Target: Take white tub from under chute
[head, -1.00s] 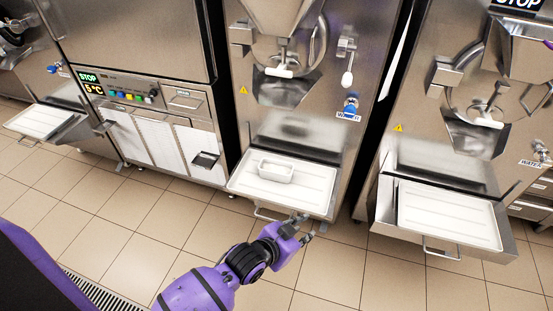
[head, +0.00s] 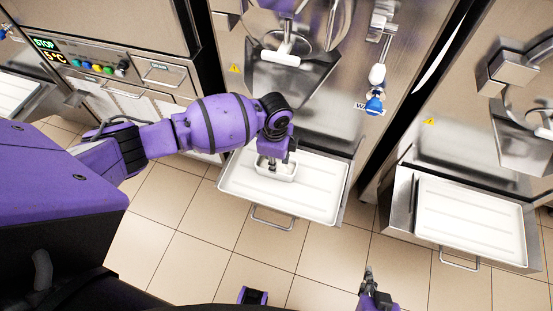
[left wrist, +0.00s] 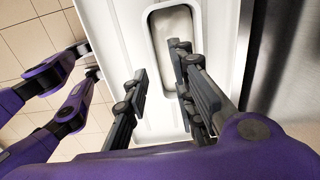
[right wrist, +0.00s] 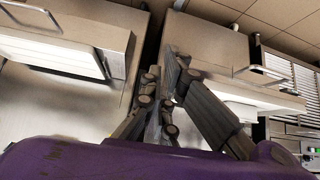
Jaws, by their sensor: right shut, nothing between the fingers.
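The white tub (head: 291,171) is a small rectangular container on the white tray (head: 320,203) below the middle machine's chute (head: 290,82). My left gripper (head: 271,163) points down at the tub and partly hides it. In the left wrist view its fingers (left wrist: 157,62) are apart. One finger appears outside the tub's (left wrist: 165,25) left wall and the other over its inside. I cannot tell whether either touches it. My right gripper (head: 369,281) is shut and empty, low in front of the machines. It also shows in the right wrist view (right wrist: 165,85).
The tray has a metal handle (head: 272,219) at its front. Another machine with a white tray (head: 470,222) stands at the right. A cabinet with coloured buttons (head: 97,67) stands at the left. Tiled floor (head: 200,245) lies clear in front.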

